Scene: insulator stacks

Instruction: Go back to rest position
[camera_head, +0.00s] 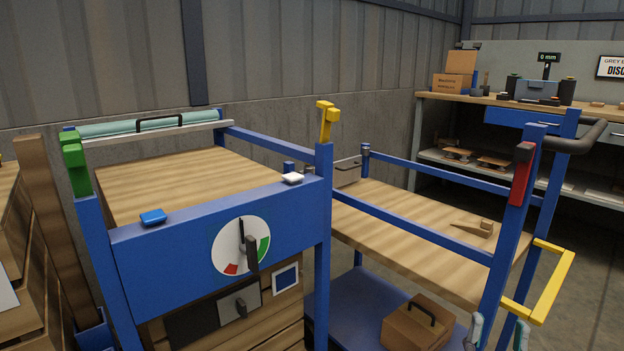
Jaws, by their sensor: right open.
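My right gripper (496,333) shows only at the bottom edge, right of centre. Its two grey-green fingertips stand apart, so it is open, and nothing shows between them. They appear just in front of the lower part of the blue corner post (507,245); whether they touch it cannot be told. The rest of the right gripper is cut off by the frame. My left gripper is not in view.
A blue frame panel with a white dial (240,246) stands in front at left. Right of it is a wooden-topped cart (415,235) with a yellow handle (555,285). A cardboard box (418,325) sits on its lower shelf. A workbench (470,98) stands behind; floor shows at far right.

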